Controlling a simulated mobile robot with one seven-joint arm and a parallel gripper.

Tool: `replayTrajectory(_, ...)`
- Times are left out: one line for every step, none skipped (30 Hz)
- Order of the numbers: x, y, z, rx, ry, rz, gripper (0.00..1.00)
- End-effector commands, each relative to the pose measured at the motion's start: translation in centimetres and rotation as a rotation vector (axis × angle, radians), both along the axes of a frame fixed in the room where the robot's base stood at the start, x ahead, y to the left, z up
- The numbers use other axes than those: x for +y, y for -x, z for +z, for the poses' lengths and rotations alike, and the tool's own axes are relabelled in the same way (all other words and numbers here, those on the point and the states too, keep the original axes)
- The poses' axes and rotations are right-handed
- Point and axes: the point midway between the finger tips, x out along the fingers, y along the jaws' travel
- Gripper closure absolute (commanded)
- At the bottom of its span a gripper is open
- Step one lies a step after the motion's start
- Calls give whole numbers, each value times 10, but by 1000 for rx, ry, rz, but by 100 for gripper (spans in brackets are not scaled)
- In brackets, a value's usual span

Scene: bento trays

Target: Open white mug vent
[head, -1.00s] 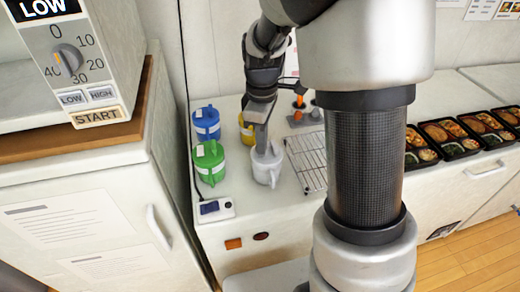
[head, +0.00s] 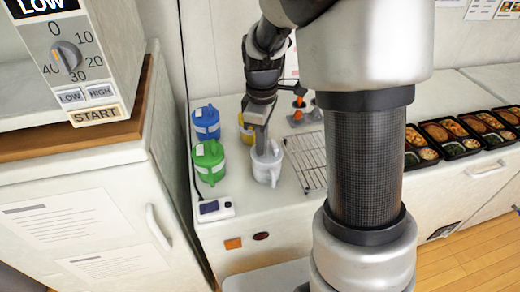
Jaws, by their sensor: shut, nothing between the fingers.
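The white mug (head: 267,166) stands upright on the white counter, to the right of the green mug, with its handle towards the right. My gripper (head: 261,148) points down at the top of the white mug, with its fingertips at or just above the lid. The fingers are shut with nothing between them. Whether they touch the lid cannot be told. The vent on the lid is too small and partly hidden by the fingers, so its state cannot be seen.
A green mug (head: 209,163) and a blue mug (head: 206,122) stand to the left, and a yellow mug (head: 244,130) is partly hidden behind my gripper. A wire rack (head: 308,160) lies just right of the white mug. A power strip (head: 215,208) sits at the counter's front edge.

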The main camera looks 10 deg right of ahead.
Motion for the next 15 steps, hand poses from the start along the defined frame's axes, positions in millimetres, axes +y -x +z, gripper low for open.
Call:
replayTrajectory(0,0,-2,0,0,0,100)
replayTrajectory(0,0,-2,0,0,0,100)
replayTrajectory(0,0,-3,0,0,0,100)
replayTrajectory(0,0,-3,0,0,0,100)
replayTrajectory(0,0,-4,0,0,0,100)
replayTrajectory(0,0,-4,0,0,0,100)
replayTrajectory(0,0,-4,0,0,0,100)
replayTrajectory(0,0,-5,0,0,0,100)
replayTrajectory(0,0,-4,0,0,0,100)
replayTrajectory(0,0,-4,0,0,0,100)
replayTrajectory(0,0,-4,0,0,0,100)
replayTrajectory(0,0,-4,0,0,0,100)
replayTrajectory(0,0,-4,0,0,0,100)
replayTrajectory(0,0,-4,0,0,0,100)
replayTrajectory(0,0,-5,0,0,0,100)
